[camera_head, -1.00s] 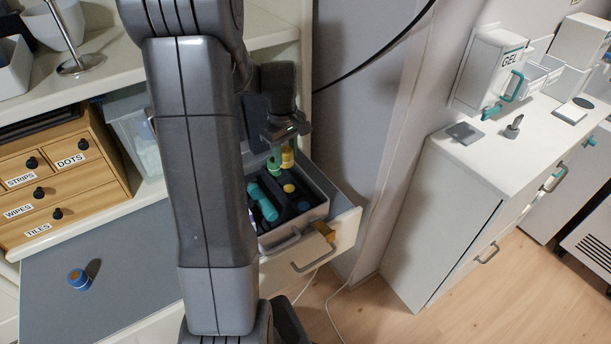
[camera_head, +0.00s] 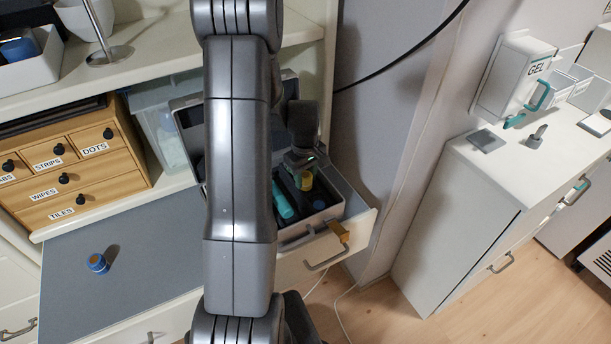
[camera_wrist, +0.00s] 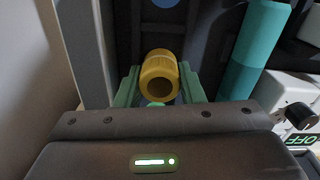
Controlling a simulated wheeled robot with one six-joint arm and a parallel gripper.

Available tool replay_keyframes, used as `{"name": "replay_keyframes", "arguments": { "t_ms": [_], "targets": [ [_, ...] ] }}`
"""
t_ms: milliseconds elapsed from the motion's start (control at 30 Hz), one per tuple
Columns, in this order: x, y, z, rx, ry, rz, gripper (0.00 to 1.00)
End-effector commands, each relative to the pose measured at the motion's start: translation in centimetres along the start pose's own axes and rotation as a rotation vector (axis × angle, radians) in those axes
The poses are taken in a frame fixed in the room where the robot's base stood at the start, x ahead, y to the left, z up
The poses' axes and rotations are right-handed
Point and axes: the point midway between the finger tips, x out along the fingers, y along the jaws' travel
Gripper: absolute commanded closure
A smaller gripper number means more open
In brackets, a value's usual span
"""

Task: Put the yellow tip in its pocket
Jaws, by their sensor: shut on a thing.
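The yellow tip (camera_head: 304,181) is a short cylinder over the case in the open drawer. In the wrist view the yellow tip (camera_wrist: 159,68) shows its round hollow end toward the camera. My gripper (camera_wrist: 160,92) is shut on it, with a pale green finger on each side. The yellow round spot in the case is now hidden behind the tip and gripper. I cannot tell whether the tip touches the case.
A blue capped item (camera_head: 97,263) stands on the grey mat (camera_head: 150,280). A wooden drawer box (camera_head: 85,165) is at the left, a white cabinet (camera_head: 450,220) at the right.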

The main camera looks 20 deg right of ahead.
Motion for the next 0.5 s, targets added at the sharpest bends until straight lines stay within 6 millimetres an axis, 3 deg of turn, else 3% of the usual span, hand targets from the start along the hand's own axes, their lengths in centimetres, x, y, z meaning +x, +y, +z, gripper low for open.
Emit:
{"name": "replay_keyframes", "arguments": {
  "t_ms": [167, 200, 267, 500],
  "targets": [
    [0.48, 0.0, -0.01, 0.0, 0.0, 0.0, 0.87],
    [0.28, 0.01, -0.01, 0.0, 0.0, 0.0, 0.57],
    [0.27, 0.0, -0.01, 0.0, 0.0, 0.0, 0.45],
    [0.26, 0.0, -0.01, 0.0, 0.0, 0.0, 0.43]
  ]
}}
